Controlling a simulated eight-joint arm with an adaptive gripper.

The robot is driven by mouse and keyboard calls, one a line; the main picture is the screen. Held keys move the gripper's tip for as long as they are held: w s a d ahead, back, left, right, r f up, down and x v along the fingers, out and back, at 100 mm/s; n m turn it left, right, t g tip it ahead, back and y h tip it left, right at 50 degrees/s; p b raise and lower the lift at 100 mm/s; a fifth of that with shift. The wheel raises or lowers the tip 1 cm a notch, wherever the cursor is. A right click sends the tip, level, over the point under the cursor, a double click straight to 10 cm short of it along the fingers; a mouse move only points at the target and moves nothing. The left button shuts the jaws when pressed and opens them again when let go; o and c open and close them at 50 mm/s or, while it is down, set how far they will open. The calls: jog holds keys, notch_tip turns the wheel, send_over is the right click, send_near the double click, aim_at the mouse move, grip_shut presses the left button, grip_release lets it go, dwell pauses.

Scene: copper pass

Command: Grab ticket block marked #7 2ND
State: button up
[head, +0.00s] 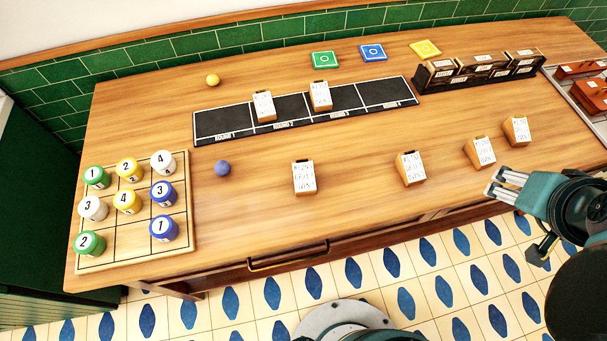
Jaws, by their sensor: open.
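Several wooden ticket blocks with white labels stand on the wooden counter. In the front row are one near the middle (304,178), one right of it (410,168), and two further right (481,152) (516,131). Two more blocks stand on the black sectioned strip (380,95), at its second section (264,106) and third (320,97). The print is too small to tell which block reads #7 2ND. My gripper (516,219) is open at the right, over the counter's front edge and floor, apart from every block. No block shows between its fingers.
A gridded board (107,255) with numbered cylinders lies at the left. A yellow ball (212,80) and blue ball (222,168) rest on the counter. Coloured tiles (373,52) and a dark rack (440,84) stand behind. A tray (562,85) is far right. The front middle is mostly clear.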

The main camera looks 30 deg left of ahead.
jog(key=w+a+n+g+y+p, duration=0.1)
jog(key=w+a+n+g+p, duration=0.15)
jog(key=a, duration=0.85)
jog(key=n+g+h+p, duration=0.1)
jog(key=n+g+p, duration=0.35)
jog(key=p, duration=0.25)
send_over(303, 173)
jog(key=w, duration=0.1)
jog(key=shift+n, duration=0.4)
jog(key=f, duration=0.3)
jog(key=d+f, duration=0.1)
jog(key=f, duration=0.1)
jog(key=shift+f, duration=0.3)
jog(key=shift+s+a+f, duration=0.2)
jog(key=shift+s+a, duration=0.25)
jog(key=shift+s, duration=0.05)
jog(key=shift+f, duration=1.3)
